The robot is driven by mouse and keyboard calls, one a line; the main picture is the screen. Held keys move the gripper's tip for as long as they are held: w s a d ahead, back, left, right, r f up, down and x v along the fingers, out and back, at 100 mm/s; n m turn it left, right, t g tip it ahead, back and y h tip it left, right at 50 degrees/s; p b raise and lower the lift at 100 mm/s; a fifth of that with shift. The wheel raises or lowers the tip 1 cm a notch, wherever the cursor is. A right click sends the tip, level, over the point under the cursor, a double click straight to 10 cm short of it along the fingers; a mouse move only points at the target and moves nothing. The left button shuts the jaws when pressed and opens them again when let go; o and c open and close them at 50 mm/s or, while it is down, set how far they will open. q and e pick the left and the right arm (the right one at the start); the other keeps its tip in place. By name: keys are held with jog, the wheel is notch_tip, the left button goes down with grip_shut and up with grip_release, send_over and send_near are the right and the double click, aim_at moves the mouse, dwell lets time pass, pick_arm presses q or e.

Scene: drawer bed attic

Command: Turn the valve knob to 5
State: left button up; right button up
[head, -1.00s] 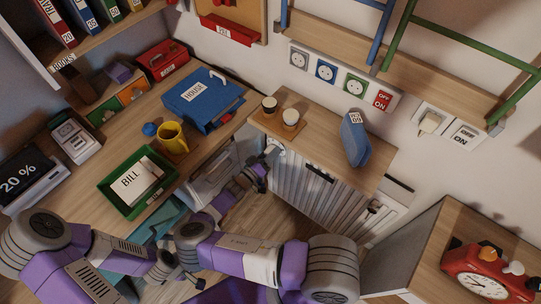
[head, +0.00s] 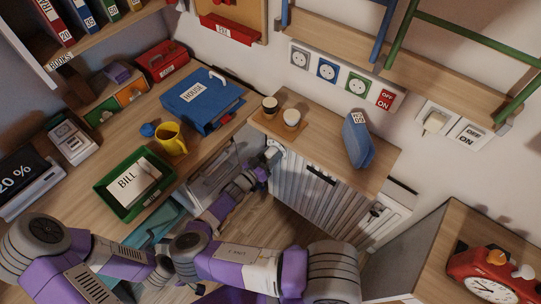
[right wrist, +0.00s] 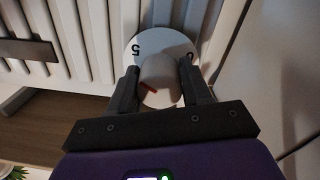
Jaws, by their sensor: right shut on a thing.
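The valve knob (right wrist: 160,80) is pale and round, with a red mark on the left part of its face. It sits in front of a white dial plate (right wrist: 165,45) with a 5 at the upper left and a 0 at the upper right. The red mark slants on the knob's left side and does not line up clearly with the 5. My right gripper (right wrist: 160,90) is shut on the knob, one finger on each side. In the head view my right gripper (head: 272,156) is by the radiator's left end, and the knob is hidden there. My left gripper does not show.
The white radiator (head: 310,195) stands under a wooden shelf with two cups and a blue pouch (head: 358,142). The desk at left holds a green tray (head: 112,187), a yellow mug (head: 169,137) and a blue binder (head: 202,100). A red clock (head: 490,277) stands at right.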

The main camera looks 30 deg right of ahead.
jog(key=o, duration=1)
jog(key=shift+o, duration=0.2)
jog(key=shift+a, duration=0.1)
jog(key=p+v, duration=0.1)
jog(key=v, duration=0.6)
jog(key=shift+a+p, duration=0.25)
jog(key=shift+p, duration=0.1)
